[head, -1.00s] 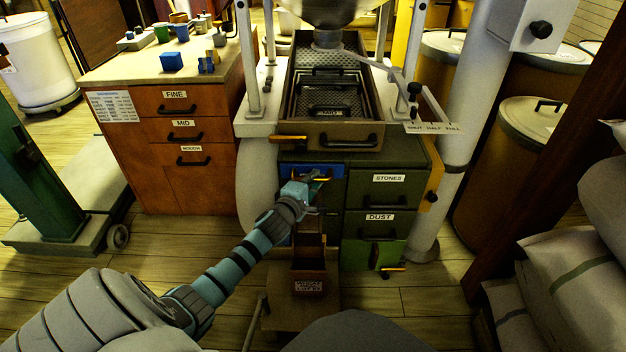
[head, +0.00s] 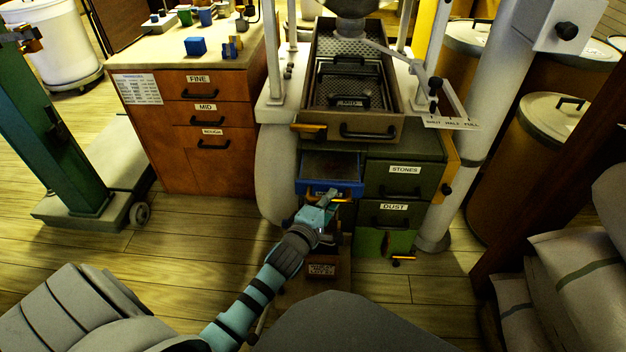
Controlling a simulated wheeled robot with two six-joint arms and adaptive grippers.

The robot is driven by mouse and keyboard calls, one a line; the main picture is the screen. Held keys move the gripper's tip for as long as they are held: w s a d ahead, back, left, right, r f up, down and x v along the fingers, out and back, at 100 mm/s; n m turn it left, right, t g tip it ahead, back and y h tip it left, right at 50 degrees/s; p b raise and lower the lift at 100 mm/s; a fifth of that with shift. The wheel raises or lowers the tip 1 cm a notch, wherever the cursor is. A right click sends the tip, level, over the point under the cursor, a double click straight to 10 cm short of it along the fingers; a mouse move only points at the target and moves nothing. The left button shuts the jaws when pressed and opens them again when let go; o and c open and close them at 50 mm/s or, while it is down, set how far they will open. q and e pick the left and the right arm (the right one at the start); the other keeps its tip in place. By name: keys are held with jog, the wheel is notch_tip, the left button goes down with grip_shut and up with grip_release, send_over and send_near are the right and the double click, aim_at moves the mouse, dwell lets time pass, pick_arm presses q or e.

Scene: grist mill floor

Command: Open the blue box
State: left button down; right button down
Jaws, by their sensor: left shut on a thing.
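The blue box (head: 353,187) is a drawer in the upper left of the dark green cabinet under the sieve machine. It stands partly pulled out, and its grey inside shows behind the blue front. A yellow-orange handle (head: 346,201) is on its front. My left gripper (head: 331,199) is at the front, shut on this handle. The gripper partly hides the handle and the front's label. My right gripper is not in view.
Right of the blue box are the closed STONES drawer (head: 398,180) and the DUST drawer (head: 390,214). A small labelled wooden box (head: 322,270) stands low beneath my gripper. A wooden drawer cabinet (head: 180,150) stands left. Sacks (head: 575,265) lie at right.

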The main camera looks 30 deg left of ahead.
pick_arm(q)
jog(key=shift+s+d, duration=0.35)
jog(key=shift+s, duration=0.3)
jog(key=shift+s+d, duration=0.35)
jog(key=shift+s, duration=0.25)
jog(key=shift+s+d, duration=0.35)
jog(key=shift+s, duration=0.3)
jog(key=c, duration=1.6)
grip_release()
jog(key=v, duration=1.2)
